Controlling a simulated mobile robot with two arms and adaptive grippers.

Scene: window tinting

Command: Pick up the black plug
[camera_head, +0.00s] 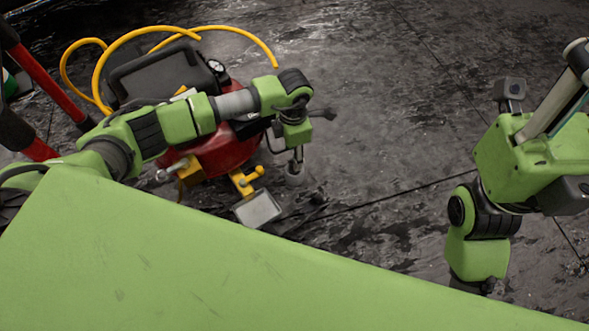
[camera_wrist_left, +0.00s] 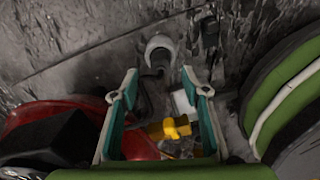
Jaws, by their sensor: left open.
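A small black block with a cable, which looks like the black plug (camera_wrist_left: 209,32), lies on the dark floor in the left wrist view. It also shows faintly in the head view (camera_head: 318,198), right of a metal plate. My left gripper (camera_head: 284,150) points down beside the red compressor. In the left wrist view my left gripper (camera_wrist_left: 160,98) has its two teal-lined fingers wide apart with nothing held between them. The plug is beyond the right fingertip, apart from it. My right gripper is not visible; only its arm shows at the right.
The red compressor (camera_head: 225,150) with a yellow hose (camera_head: 98,82) stands close under my left arm. A pale grey cylinder (camera_wrist_left: 160,48), a yellow fitting (camera_wrist_left: 170,128) and a metal plate (camera_head: 258,208) are near the gripper. Open floor lies to the right.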

